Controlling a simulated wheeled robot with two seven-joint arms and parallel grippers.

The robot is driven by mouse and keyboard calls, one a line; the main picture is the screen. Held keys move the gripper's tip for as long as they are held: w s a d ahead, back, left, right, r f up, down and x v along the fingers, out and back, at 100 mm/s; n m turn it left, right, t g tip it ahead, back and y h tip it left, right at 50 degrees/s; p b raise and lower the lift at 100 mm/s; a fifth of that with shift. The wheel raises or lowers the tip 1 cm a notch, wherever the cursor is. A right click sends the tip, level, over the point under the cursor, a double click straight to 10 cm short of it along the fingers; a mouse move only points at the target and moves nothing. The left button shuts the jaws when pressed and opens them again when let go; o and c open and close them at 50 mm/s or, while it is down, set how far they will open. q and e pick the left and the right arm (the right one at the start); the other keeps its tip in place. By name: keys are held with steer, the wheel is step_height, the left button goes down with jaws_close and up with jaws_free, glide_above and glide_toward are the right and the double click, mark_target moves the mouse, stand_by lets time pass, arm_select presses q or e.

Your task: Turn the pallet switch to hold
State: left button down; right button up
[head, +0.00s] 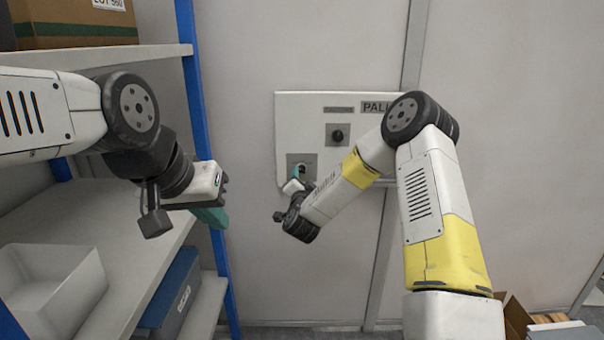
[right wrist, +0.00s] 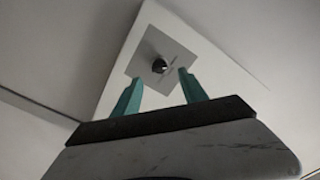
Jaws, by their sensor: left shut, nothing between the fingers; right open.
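A white wall panel (head: 300,122) bears a sign starting "PALL" (head: 373,107), its end hidden by my right arm. A dark round knob on a grey plate (head: 338,134) sits mid-panel. A second grey switch plate (head: 294,159) is lower left, partly covered by my right gripper (head: 298,175). In the right wrist view, a dark knob (right wrist: 160,67) on its square plate shows between the open teal fingers of that gripper (right wrist: 160,80); contact cannot be told. The knob's setting is too small to read. My left gripper (head: 213,213) is shut and empty, away from the panel.
Shelving with blue posts (head: 192,85) stands at the left, close to my left arm. It holds a cardboard box (head: 75,25), a white bin (head: 50,285) and a blue bin (head: 172,290). An open carton (head: 515,318) is at the lower right.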

mark_target(302, 171)
steer(key=w, duration=0.5)
steer(key=shift+w, duration=0.2)
jaws_close()
